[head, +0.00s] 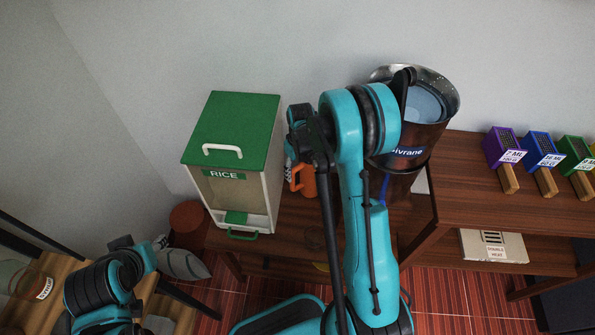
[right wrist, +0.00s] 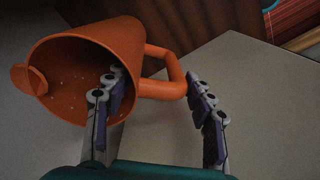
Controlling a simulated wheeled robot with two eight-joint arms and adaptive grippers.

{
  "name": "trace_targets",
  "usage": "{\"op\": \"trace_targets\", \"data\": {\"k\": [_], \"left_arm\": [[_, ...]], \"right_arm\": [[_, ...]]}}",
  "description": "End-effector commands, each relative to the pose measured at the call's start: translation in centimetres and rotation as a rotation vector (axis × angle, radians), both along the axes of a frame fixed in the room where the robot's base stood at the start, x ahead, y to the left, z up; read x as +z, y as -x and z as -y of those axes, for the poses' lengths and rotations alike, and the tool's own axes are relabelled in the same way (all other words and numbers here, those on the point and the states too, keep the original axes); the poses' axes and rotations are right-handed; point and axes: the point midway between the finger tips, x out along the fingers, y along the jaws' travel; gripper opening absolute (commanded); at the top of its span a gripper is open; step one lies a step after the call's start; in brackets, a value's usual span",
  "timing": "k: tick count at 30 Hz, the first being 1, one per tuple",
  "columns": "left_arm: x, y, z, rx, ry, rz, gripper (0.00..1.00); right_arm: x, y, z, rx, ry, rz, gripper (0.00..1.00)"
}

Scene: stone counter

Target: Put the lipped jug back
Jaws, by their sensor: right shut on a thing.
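The lipped jug is orange, with a pouring lip and a looped handle. In the right wrist view the jug (right wrist: 85,70) lies across the upper left, its mouth turned toward the camera and a few pale specks inside. My right gripper (right wrist: 160,100) is shut on it, one finger overlapping the mouth and the other beside the handle. In the head view the jug (head: 303,180) shows only in part beside the rice bin, mostly hidden by my right arm. The right fingers are hidden there. My left arm shows at the lower left, but I cannot make out its gripper.
The rice bin (head: 232,130) with a green lid stands left of the jug. A dark container (head: 415,135) with a metal rim stands to the right. Coloured measuring scoops (head: 502,147) lie on the right-hand wooden surface (head: 475,200). A labelled box (head: 492,246) sits lower down.

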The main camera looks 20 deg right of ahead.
Motion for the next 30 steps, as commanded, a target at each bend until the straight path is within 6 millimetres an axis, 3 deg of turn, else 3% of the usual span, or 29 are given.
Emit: {"op": "trace_targets", "data": {"k": [9, 10, 12, 23, 26, 30], "left_arm": [[-0.3, 0.0, 0.0, 0.000, 0.000, 0.000, 0.40], [-0.3, 0.0, 0.0, 0.000, 0.000, 0.000, 0.40], [-0.2, 0.0, 0.0, 0.000, 0.000, 0.000, 0.40], [0.0, 0.0, 0.0, 0.000, 0.000, 0.000, 0.40], [0.5, 0.0, 0.0, 0.000, 0.000, 0.000, 0.40], [1.5, 0.0, 0.0, 0.000, 0.000, 0.000, 0.40]], "right_arm": [[-0.3, 0.0, 0.0, 0.000, 0.000, 0.000, 0.00], [-0.3, 0.0, 0.0, 0.000, 0.000, 0.000, 0.56], [-0.2, 0.0, 0.0, 0.000, 0.000, 0.000, 0.75], [0.1, 0.0, 0.0, 0.000, 0.000, 0.000, 0.75], [1.1, 0.0, 0.0, 0.000, 0.000, 0.000, 0.75], [4.0, 0.0, 0.2, -0.001, 0.000, 0.000, 0.75]]}}
